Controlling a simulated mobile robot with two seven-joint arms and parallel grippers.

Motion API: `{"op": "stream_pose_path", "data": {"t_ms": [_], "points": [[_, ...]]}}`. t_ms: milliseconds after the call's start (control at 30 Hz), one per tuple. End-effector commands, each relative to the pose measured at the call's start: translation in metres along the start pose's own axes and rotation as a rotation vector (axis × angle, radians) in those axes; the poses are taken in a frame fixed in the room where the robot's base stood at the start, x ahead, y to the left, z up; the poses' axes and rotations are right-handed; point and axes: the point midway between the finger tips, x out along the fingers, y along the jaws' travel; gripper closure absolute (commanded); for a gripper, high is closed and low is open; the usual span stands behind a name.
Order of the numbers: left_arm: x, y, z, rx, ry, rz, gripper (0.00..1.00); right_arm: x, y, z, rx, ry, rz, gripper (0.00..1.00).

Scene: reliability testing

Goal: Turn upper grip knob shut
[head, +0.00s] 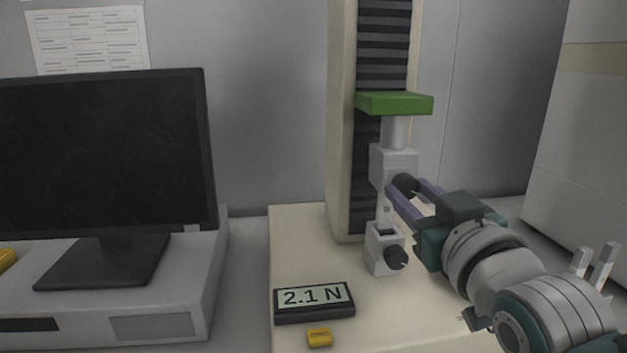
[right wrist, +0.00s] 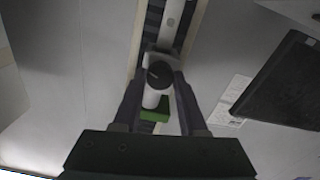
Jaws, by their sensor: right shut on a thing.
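The upper grip (head: 392,163) is a light grey block hanging under the green crosshead (head: 396,104) of the test machine. Its dark round upper knob (head: 405,183) faces my right arm. My right gripper (head: 407,190) has its purple fingers on either side of this knob and is shut on it. In the right wrist view the knob (right wrist: 160,75) sits between the fingertips, with a pale line across its face. The lower grip (head: 380,245) with its own dark knob (head: 397,258) stands below. A pale strip (head: 386,215) shows between the two grips. My left gripper is not in view.
A display reading 2.1 N (head: 314,301) and a small yellow piece (head: 320,338) are on the cream base (head: 300,235). A monitor (head: 100,165) stands at left. The machine column (head: 342,130) rises right behind the grips. The base's front right is partly covered by my arm.

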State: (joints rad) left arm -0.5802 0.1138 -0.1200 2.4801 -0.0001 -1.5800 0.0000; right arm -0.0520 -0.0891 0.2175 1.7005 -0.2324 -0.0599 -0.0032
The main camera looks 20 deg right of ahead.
Motion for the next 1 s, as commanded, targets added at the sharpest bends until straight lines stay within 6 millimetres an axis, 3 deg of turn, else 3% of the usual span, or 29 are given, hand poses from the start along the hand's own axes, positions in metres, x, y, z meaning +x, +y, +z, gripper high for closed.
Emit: {"op": "stream_pose_path", "data": {"t_ms": [300, 767, 800, 1000], "points": [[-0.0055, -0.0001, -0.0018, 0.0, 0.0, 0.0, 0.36, 0.0, -0.0002, 0.0, 0.097, -0.001, 0.0, 1.0], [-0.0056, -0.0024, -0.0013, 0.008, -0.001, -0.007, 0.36, 0.0, -0.0003, 0.0005, 0.112, -0.001, 0.0, 1.0], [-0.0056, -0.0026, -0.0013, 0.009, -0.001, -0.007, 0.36, 0.0, -0.0003, 0.0004, 0.112, -0.001, 0.0, 0.57], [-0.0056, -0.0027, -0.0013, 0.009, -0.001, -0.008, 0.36, 0.0, -0.0003, 0.0003, 0.11, -0.001, 0.0, 0.35]]}}
